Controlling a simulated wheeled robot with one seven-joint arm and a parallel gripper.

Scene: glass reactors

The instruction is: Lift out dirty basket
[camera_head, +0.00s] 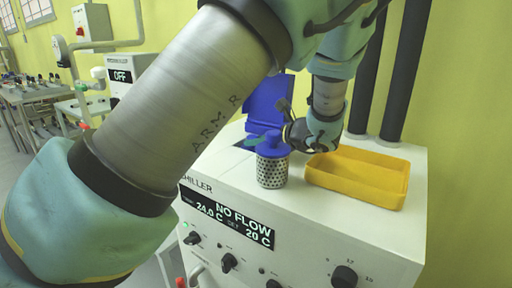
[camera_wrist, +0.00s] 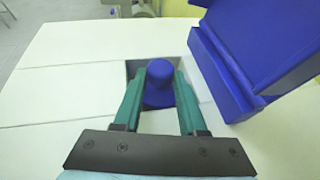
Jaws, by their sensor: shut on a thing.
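The basket (camera_head: 272,172) is a perforated metal cylinder with a blue top and knob. In the head view its perforated side shows clear above the white top of the chiller. In the wrist view its blue knob (camera_wrist: 158,82) sits between the two teal fingers, over a dark square opening (camera_wrist: 134,72). My gripper (camera_head: 264,140) is shut on the knob; its fingers also show in the wrist view (camera_wrist: 159,88). The basket looks upright. Its lower part is hidden in the wrist view, and any dirt on it is too small to tell.
A blue lid (camera_head: 268,98) stands open behind the basket, close to the right of the opening in the wrist view (camera_wrist: 262,50). An empty yellow tray (camera_head: 360,187) lies right of the basket on the chiller (camera_head: 310,222). Dark vertical pipes (camera_head: 404,75) rise behind the tray.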

